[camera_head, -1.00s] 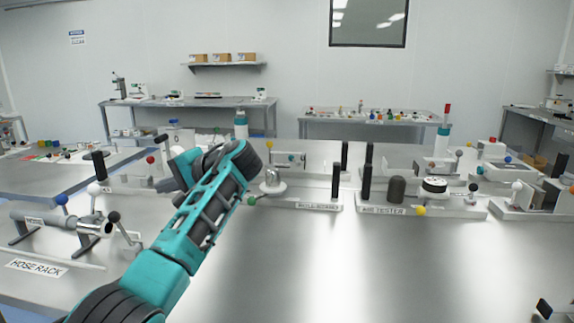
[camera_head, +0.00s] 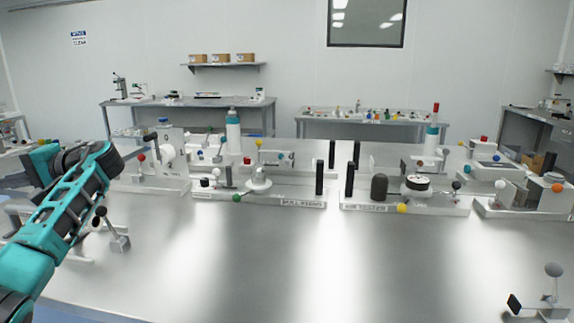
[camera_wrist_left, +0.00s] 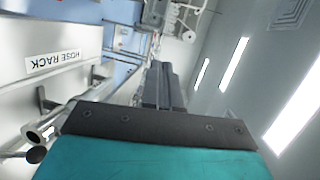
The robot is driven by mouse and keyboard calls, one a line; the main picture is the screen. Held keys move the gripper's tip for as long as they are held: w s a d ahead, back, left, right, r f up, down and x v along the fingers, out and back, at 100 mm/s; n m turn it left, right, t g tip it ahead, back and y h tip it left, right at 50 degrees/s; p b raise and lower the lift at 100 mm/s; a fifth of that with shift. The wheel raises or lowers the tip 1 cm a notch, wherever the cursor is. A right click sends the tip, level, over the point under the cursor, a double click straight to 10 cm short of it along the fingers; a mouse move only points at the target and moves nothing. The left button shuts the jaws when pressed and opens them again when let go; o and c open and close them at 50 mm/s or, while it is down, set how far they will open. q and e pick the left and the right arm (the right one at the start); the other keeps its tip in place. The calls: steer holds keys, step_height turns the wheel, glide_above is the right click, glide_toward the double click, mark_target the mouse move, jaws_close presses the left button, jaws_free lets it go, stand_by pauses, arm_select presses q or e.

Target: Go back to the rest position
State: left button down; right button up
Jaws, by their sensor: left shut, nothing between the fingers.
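My left arm, teal and dark grey, reaches in from the left edge of the head view. Its wrist is bent and its hand points left, at the picture's edge. In the left wrist view my left gripper (camera_wrist_left: 160,72) shows as two dark fingers pressed together with nothing between them. It touches nothing that I can see. My right gripper is in neither view.
My arm partly hides the hose rack, whose label (camera_wrist_left: 53,62) shows in the wrist view. Test fixtures with ball knobs, such as the pull fixture (camera_head: 300,203), line the steel table (camera_head: 290,270). Its front middle is clear. A small fixture (camera_head: 545,305) stands at the lower right.

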arm_select(q)
steer(key=s+a+r+n+g, duration=0.3)
steer(key=s+a+r+g, duration=0.15)
steer(key=s+a, duration=0.55)
steer(key=s+a+r+n+g, duration=0.3)
steer(key=s+a+r+g, duration=0.15)
steer(key=s+a, duration=0.6)
steer(key=w+d+f+m+t+y, duration=0.3)
steer(key=w+f+m+t, duration=0.85)
steer(key=f+t, duration=0.3)
steer(key=w+d+f+m+t+h, duration=0.1)
steer(key=d+f+m+t+h, duration=0.25)
steer(key=d+f, duration=0.4)
steer(key=w+d+f+m+t+h, duration=0.1)
steer(key=d+f+m+t+h, duration=0.25)
steer(key=f, duration=0.75)
steer(key=s+d+f+h, duration=0.7)
steer(key=s+d, duration=0.1)
steer(key=d, duration=0.4)
steer(key=s+d+f+h, duration=0.6)
steer(key=s+d+f, duration=0.2)
steer(key=d, duration=0.4)
steer(key=s+d+f+n+h, duration=0.1)
steer(key=d+n, duration=0.7)
steer(key=d, duration=0.9)
steer(key=shift+s+d+f, duration=0.4)
steer(key=shift+s+f, duration=0.15)
steer(key=shift+f, duration=0.05)
